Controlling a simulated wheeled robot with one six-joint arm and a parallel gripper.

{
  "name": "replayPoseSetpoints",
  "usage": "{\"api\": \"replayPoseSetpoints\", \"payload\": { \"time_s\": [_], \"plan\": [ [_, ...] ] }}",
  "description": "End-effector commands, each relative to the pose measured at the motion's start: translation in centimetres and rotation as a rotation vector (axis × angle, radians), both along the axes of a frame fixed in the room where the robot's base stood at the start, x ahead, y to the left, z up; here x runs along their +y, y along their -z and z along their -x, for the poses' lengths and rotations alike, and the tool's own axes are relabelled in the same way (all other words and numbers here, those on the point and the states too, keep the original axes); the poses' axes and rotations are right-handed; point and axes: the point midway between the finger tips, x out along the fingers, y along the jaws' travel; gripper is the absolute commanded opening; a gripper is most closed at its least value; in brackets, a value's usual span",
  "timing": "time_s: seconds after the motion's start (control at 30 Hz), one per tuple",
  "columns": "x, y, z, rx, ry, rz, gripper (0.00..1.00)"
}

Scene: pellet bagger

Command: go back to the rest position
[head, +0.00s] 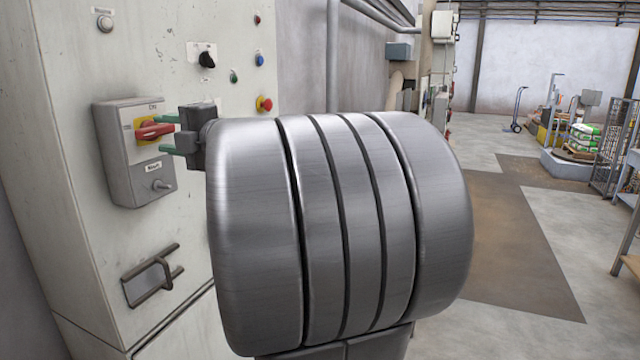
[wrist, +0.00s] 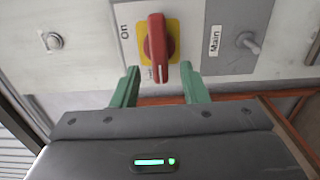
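My gripper (head: 168,134) has two green fingers and is in front of the switch box on the cabinet at the left of the head view. The handle also shows in the head view (head: 154,131). My own grey arm fills the middle of the head view and hides part of the cabinet and floor.
The switch box (head: 140,180) also carries a toggle labelled Main (wrist: 247,42). The cabinet (head: 65,100) has a red emergency button (head: 264,104), a black knob (head: 207,60) and a bracket handle (head: 152,277). Open floor (head: 510,230) lies to the right, with stacked bags (head: 584,138) farther back.

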Motion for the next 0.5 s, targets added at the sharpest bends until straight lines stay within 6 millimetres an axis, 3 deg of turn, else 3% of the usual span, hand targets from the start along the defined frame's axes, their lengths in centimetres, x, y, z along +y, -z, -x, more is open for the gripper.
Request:
{"api": "replayPoseSetpoints", "payload": {
  "time_s": [0.17,0.5],
  "plan": [
    [3.3,0.0,-1.2,0.002,-0.005,0.000,0.40],
    [3.0,-0.8,-1.3,0.327,0.000,-0.134,0.40]
  ]
}}
